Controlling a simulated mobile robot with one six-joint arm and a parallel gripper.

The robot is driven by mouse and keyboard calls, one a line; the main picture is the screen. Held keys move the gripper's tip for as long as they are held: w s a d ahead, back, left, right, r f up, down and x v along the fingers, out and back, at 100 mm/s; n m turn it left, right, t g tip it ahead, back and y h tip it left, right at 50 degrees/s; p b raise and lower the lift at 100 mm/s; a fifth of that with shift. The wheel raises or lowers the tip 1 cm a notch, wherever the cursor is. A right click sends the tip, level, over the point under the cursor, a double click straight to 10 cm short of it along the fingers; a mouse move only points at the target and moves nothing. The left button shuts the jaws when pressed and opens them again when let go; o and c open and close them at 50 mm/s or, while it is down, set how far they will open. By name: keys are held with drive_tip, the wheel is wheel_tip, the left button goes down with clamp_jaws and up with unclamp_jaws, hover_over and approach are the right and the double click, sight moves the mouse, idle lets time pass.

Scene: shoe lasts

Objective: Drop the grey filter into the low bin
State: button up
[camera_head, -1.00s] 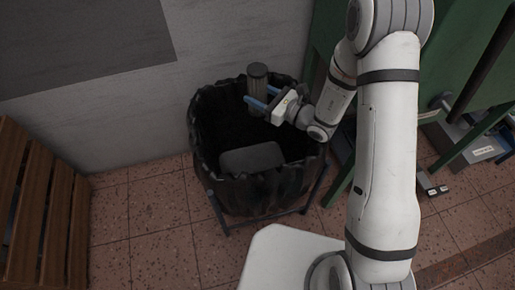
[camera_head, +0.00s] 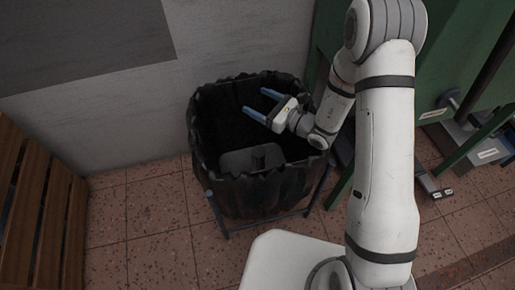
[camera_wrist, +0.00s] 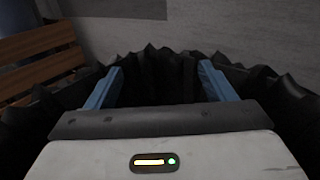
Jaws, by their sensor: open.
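The low bin (camera_head: 285,190) is lined with a crumpled black bag in a metal frame on the tiled floor. The filter is not visible in the wrist view.
A wooden slatted bench (camera_head: 35,215) stands at the left. A grey wall (camera_head: 240,45) rises behind the bin. Green machinery (camera_head: 460,60) stands at the right. The tiled floor (camera_head: 150,230) left of the bin is clear.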

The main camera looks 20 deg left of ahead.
drive_tip(key=p+v, duration=0.1)
drive_tip(key=v, duration=0.6)
drive_tip(key=shift+d, duration=0.35)
drive_tip(key=shift+s, duration=0.1)
